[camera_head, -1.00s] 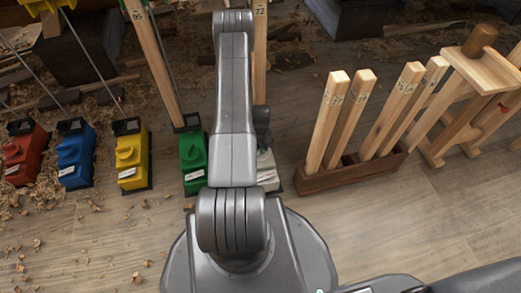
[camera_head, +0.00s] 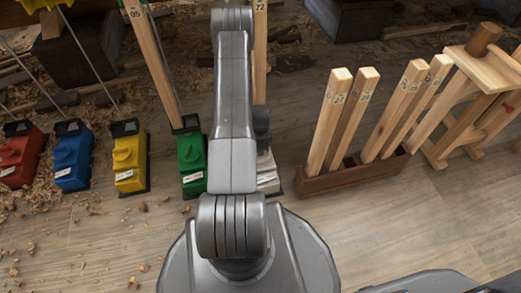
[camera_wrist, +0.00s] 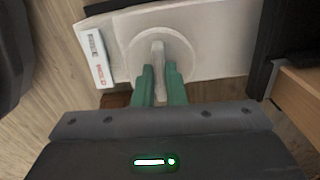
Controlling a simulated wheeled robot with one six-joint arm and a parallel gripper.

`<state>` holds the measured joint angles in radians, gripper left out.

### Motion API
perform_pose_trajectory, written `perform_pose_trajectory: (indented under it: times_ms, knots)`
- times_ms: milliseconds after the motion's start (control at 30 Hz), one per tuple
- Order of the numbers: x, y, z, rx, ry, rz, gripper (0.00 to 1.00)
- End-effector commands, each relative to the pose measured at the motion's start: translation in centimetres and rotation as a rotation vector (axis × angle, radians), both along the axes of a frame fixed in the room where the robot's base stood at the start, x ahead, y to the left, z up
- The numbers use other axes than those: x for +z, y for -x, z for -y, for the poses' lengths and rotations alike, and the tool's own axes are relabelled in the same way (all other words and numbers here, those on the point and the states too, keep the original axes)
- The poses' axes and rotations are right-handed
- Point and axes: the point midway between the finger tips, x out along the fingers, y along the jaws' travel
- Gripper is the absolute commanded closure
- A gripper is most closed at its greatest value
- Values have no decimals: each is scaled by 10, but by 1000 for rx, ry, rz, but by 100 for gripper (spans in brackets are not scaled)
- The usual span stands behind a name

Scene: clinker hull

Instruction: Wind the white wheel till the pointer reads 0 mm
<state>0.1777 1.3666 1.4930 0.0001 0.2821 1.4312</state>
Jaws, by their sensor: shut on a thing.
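In the wrist view the white wheel (camera_wrist: 187,48) is a round disc with a raised grip bar (camera_wrist: 158,62) across it, set on a white housing (camera_wrist: 222,25). My gripper (camera_wrist: 159,76) has green fingers, one on each side of the bar, shut on it. A small label plate (camera_wrist: 96,58) with dark and red marks sits at the housing's left edge; its text is too small to read. In the head view the white unit (camera_head: 267,172) is mostly hidden behind my arm. I cannot make out the pointer in either view.
In the head view green (camera_head: 192,160), yellow (camera_head: 129,165), blue (camera_head: 73,160) and red (camera_head: 20,158) units stand to the left. A brown rack (camera_head: 350,176) of wooden posts stands close on the right, with a wooden stand (camera_head: 480,85) beyond. Shavings litter the floor.

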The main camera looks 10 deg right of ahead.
Motion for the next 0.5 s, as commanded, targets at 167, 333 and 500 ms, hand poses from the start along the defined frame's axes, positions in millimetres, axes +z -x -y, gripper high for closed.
perform_pose_trajectory:
  times_ms: [167, 333, 500]
  knots:
    - [1, -1, 1, -10, 0, 2, 100]
    - [1, -1, 1, -10, 0, 2, 100]
    - [1, -1, 1, -9, 0, 2, 73]
